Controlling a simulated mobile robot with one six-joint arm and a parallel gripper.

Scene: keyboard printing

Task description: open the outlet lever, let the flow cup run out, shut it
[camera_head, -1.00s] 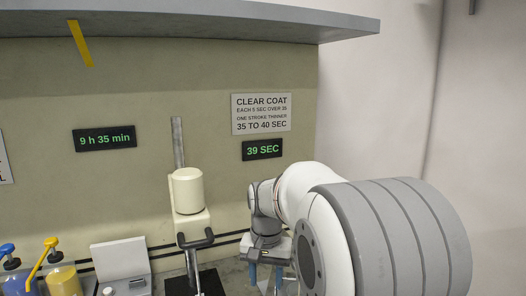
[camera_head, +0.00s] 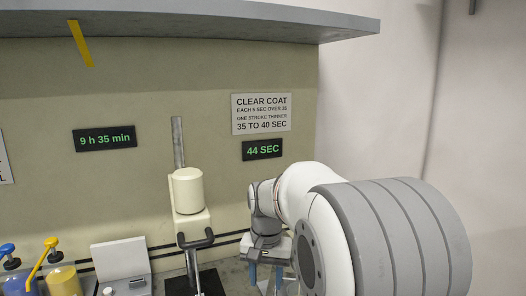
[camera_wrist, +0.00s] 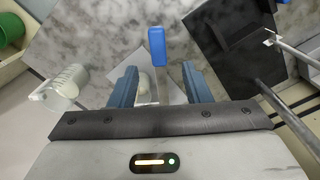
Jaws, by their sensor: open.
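My gripper (camera_head: 265,276) is at the lower right of the head view, its blue fingers pointing down. In the wrist view my gripper (camera_wrist: 160,82) is open, with a gap between its fingers. A small blue block (camera_wrist: 157,48), possibly the outlet lever, lies just beyond the fingertips, not clasped. A pale, partly clear piece (camera_wrist: 147,88) shows between the fingers; I cannot tell whether it is part of the flow cup. The timer display (camera_head: 262,149) reads 44 SEC. The sign (camera_head: 261,114) above it reads CLEAR COAT, 35 TO 40 SEC.
A clear cup with a handle (camera_wrist: 64,88) stands left of my fingers. A dark base plate (camera_wrist: 232,48) with a metal rod is at the right. A cream device on a post (camera_head: 187,192) stands left of my arm. Blue and yellow pump bottles (camera_head: 64,281) are at lower left.

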